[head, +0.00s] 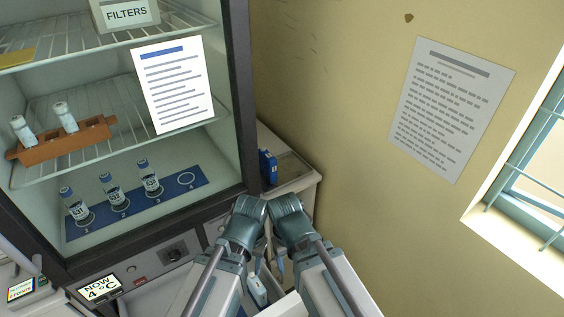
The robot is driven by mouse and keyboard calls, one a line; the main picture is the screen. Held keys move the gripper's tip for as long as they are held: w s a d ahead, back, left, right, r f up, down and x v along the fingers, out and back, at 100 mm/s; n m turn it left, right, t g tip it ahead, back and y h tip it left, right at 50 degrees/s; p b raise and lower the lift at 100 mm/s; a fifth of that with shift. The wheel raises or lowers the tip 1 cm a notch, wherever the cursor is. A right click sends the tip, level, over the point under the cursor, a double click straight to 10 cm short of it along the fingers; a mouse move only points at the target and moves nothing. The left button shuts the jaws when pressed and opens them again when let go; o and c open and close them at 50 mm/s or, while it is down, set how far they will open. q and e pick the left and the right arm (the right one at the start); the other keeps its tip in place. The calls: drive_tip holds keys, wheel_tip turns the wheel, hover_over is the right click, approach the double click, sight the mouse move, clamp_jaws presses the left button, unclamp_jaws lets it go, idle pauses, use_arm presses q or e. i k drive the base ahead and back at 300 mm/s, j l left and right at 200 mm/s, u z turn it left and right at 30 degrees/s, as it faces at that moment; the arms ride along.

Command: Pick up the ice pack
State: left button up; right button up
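A small upright blue object (267,167), which may be the ice pack, stands on the pale side counter in the corner, right of the incubator. My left gripper (261,263) and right gripper (281,266) are close together at the lower middle, in front of that counter and apart from the blue object. Their wrists hide most of the fingers, so I cannot see whether they are open or shut. A pale blue-white item (257,290) shows partly between my forearms; I cannot tell what it is.
The incubator (238,110) fills the left, with a paper sheet (173,84) on its front. Inside are a brown rack (60,140) with vials and a blue mat (187,197) with three vials. The wall stands close behind the counter (300,185). A window (535,160) is at right.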

sight(268, 164)
drive_tip(key=k+l+u, duration=0.15)
drive_tip(key=u, duration=0.35)
drive_tip(key=k+l+u, duration=0.2)
drive_tip(key=u, duration=0.3)
